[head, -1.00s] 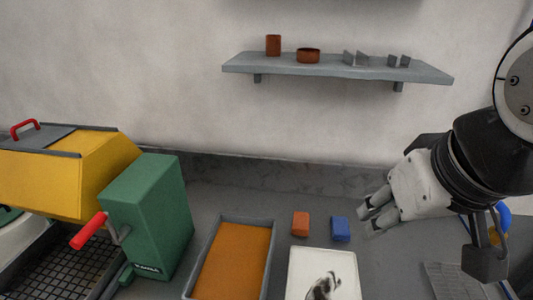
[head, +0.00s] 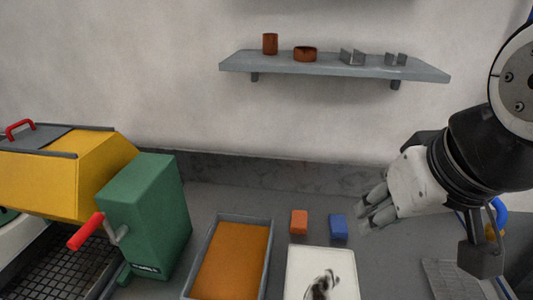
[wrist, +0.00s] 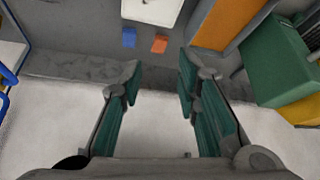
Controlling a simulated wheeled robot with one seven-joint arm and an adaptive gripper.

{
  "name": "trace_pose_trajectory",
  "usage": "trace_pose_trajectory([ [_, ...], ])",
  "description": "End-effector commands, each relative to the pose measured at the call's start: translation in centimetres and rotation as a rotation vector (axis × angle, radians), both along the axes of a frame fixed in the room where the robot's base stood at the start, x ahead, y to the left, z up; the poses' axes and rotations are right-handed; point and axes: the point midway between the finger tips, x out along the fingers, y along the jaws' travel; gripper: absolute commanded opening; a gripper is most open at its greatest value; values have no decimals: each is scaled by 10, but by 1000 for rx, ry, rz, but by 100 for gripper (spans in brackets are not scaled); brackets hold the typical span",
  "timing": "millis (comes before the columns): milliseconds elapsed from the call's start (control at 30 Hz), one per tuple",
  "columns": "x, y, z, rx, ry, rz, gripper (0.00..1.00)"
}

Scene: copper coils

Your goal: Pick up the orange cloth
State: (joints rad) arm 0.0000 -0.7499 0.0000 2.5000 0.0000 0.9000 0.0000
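The orange cloth (head: 299,222) looks like a small folded block lying on the grey counter, just left of a similar blue one (head: 338,227). In the wrist view the orange cloth (wrist: 159,44) shows beyond the fingertips, with the blue one (wrist: 129,37) at its left. My gripper (head: 368,215) is raised at the right in the head view, apart from both. In the wrist view my gripper (wrist: 158,82) has its two fingers spread wide with nothing between them.
An orange-filled grey tray (head: 270,248) and a white tray (head: 291,262) with a dark smudge lie nearby. A green box with a red-handled crank (head: 150,215) stands left, beside a yellow machine (head: 60,185). A wall shelf (head: 330,66) holds small items above.

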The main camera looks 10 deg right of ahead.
Motion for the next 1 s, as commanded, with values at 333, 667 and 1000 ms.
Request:
trace_pose_trajectory([
  [333, 0, 0, 0, 0, 0, 0, 30],
  [667, 50, -1, -11, -81, 64, 124, 100],
  [1000, 169, -4, -59, -237, 213, 470, 100],
])
